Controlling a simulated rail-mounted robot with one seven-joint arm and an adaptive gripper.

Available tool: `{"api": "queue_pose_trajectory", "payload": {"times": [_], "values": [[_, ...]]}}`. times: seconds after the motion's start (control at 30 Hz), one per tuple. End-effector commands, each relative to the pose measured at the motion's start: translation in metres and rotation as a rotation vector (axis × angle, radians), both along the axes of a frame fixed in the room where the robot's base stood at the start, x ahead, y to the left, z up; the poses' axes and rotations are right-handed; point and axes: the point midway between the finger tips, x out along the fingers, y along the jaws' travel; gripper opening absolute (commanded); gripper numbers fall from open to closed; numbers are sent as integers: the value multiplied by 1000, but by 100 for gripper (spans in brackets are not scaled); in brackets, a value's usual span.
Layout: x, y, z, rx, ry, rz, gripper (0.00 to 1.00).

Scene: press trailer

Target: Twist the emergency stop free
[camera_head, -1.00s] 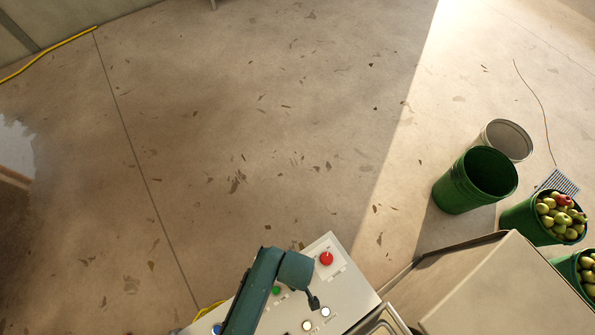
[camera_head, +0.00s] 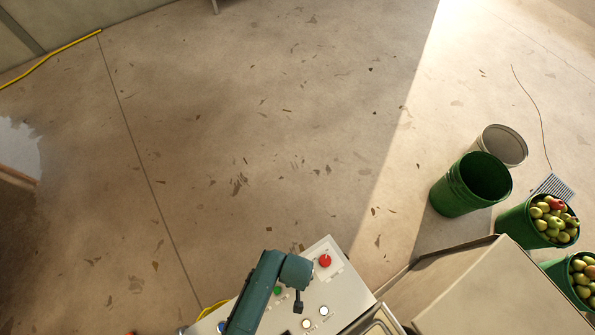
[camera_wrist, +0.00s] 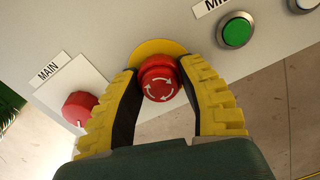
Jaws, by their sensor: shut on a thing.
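The emergency stop (camera_wrist: 159,82) is a round red mushroom button with white turn arrows, set on a yellow disc (camera_wrist: 150,48) on the pale panel. My gripper (camera_wrist: 160,70) has its two yellow ribbed fingers on either side of the button in the wrist view, shut on it. The lower front of the button faces the camera between the fingers. In the head view my teal arm reaches over the panel (camera_head: 345,290), and the emergency stop cannot be made out there.
A red knob (camera_wrist: 78,108) labelled MAIN sits left of my gripper; it also shows in the head view (camera_head: 325,260). A green button (camera_wrist: 236,30) is at the right. A beige box (camera_head: 470,290) stands beside the panel, with green buckets (camera_head: 462,190) beyond.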

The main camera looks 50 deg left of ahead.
Motion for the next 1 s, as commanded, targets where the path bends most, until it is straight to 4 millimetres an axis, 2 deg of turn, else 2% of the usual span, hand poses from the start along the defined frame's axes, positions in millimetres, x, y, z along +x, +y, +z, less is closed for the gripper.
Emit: {"api": "queue_pose_trajectory", "payload": {"times": [0.4,0.9,0.93,1.0], "values": [[-2,-1,-1,-2,4,-188,4],[-2,-1,-2,-2,4,-209,4],[-2,-1,-2,-2,4,-208,44],[-2,-1,-2,-2,4,-208,57]]}}
